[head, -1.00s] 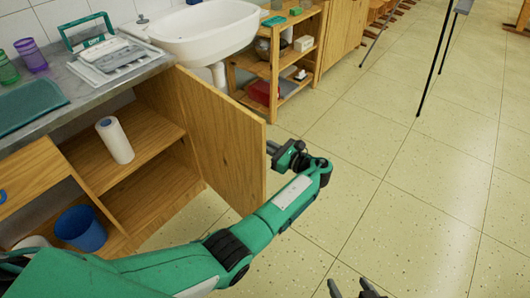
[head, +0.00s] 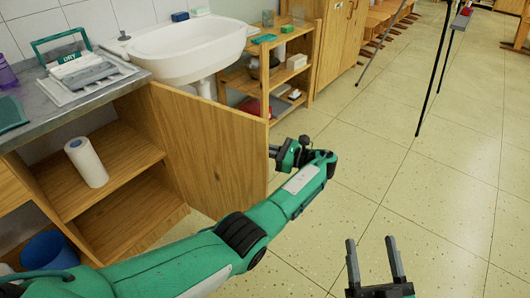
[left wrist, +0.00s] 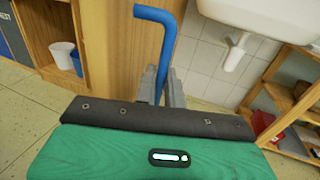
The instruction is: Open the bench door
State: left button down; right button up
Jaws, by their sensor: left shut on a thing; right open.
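The bench door (head: 215,145) is a plain wooden panel, swung wide open from the cabinet under the counter. In the left wrist view the door (left wrist: 112,45) carries a blue bar handle (left wrist: 158,45). My left gripper (head: 274,151) is at the door's free edge, on its outer face, partly hidden by the panel. In the left wrist view its fingers (left wrist: 160,88) are shut around the blue handle. My right gripper (head: 375,260) is open and empty above the floor at the lower right, apart from the door.
Inside the bench are a paper roll (head: 86,162) on the shelf and a blue bin (head: 48,252) below. A white sink (head: 180,46) and a wooden shelf unit (head: 262,82) stand beyond the door. Thin dark stand legs (head: 433,82) rise at upper right. The floor between is clear.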

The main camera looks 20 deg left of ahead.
pick_arm(q)
jog(key=shift+w+a+r, duration=0.1)
jog(key=shift+w+a, duration=0.1)
jog(key=shift+a, duration=0.05)
pick_arm(e)
jog(key=shift+w+d+r, duration=0.1)
jog(key=shift+d+r, duration=0.1)
jog(key=shift+r, duration=0.25)
pick_arm(q)
jog(key=c, duration=1.8)
grip_release()
jog(key=o, duration=0.3)
jog(key=shift+a, duration=0.2)
jog(key=shift+d, duration=0.1)
pick_arm(e)
jog(key=shift+a, duration=0.2)
pick_arm(q)
jog(key=shift+d, duration=0.1)
pick_arm(e)
jog(key=shift+d, duration=0.1)
